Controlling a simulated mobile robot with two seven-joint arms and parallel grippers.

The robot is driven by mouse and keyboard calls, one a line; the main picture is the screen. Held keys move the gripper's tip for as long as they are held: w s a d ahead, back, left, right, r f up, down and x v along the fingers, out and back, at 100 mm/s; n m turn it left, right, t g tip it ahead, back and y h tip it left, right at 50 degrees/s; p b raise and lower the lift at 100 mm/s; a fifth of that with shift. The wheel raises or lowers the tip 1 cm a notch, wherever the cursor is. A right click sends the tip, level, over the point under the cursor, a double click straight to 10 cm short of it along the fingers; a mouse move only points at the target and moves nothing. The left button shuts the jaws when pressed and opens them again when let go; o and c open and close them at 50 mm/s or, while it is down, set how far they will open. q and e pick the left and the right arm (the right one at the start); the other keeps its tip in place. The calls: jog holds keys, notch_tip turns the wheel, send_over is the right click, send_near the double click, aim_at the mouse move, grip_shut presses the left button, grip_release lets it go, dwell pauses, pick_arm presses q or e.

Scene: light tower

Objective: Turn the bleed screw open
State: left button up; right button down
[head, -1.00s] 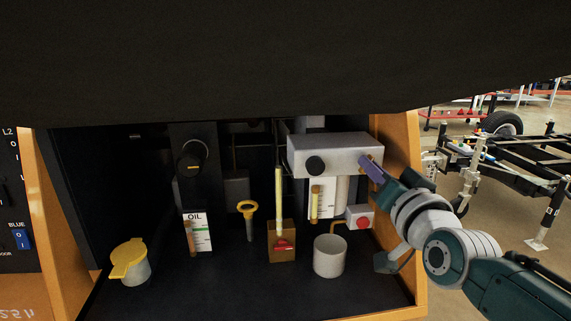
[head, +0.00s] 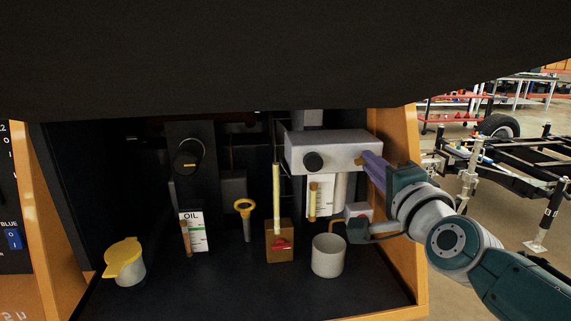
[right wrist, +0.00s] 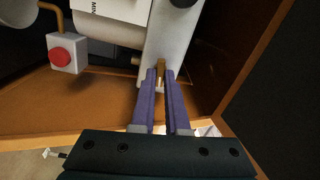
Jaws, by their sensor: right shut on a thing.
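The bleed screw (right wrist: 160,78) is a small brass piece on the end of the light grey filter block (head: 325,150). In the right wrist view it stands between the purple fingertips of my right gripper (right wrist: 161,74), which is shut on it. In the head view the right gripper (head: 371,166) reaches in from the right against the block's right end. The fingers largely hide the screw there. My left gripper is not in view.
A grey cup (head: 328,258) stands below the block. A box with a red button (right wrist: 62,55) is close by, partly behind my right arm in the head view. The orange cabinet wall (head: 397,130) is close to my right gripper. A dark cover (head: 280,60) hangs above.

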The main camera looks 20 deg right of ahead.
jog(key=shift+f+m, duration=0.1)
jog(key=shift+m, duration=0.8)
jog(key=c, duration=0.9)
grip_release()
jog(key=v, duration=1)
jog(key=shift+d+p, duration=0.15)
jog(key=shift+p, duration=0.25)
